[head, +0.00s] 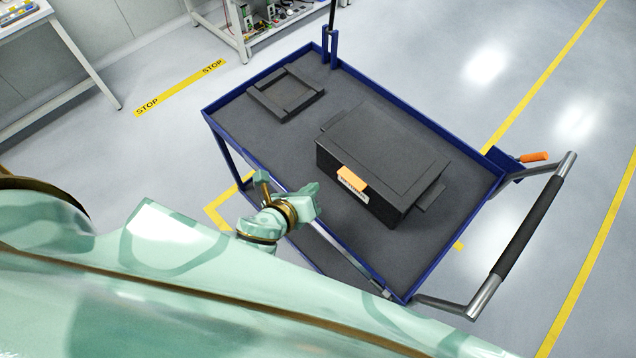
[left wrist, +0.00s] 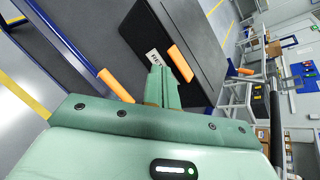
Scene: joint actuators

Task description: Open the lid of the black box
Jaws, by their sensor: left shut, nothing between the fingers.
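The black box (head: 385,160) stands on the cart with its lid (head: 390,142) down. An orange tab (head: 352,177) and a white label are on the box's front side. The left wrist view shows the box (left wrist: 145,35) with its orange tab (left wrist: 180,63). My left gripper (head: 311,197) is in front of the box, near its front left side, with a gap to it in the head view. In the left wrist view its fingers (left wrist: 160,76) are together and empty, and overlap the box front just beside the tab. My right gripper is not in view.
The blue-edged cart (head: 255,90) has a dark mat top. A shallow dark tray (head: 286,93) lies at its far left. The cart's handle (head: 530,225) stands out at the right. White shelves stand behind.

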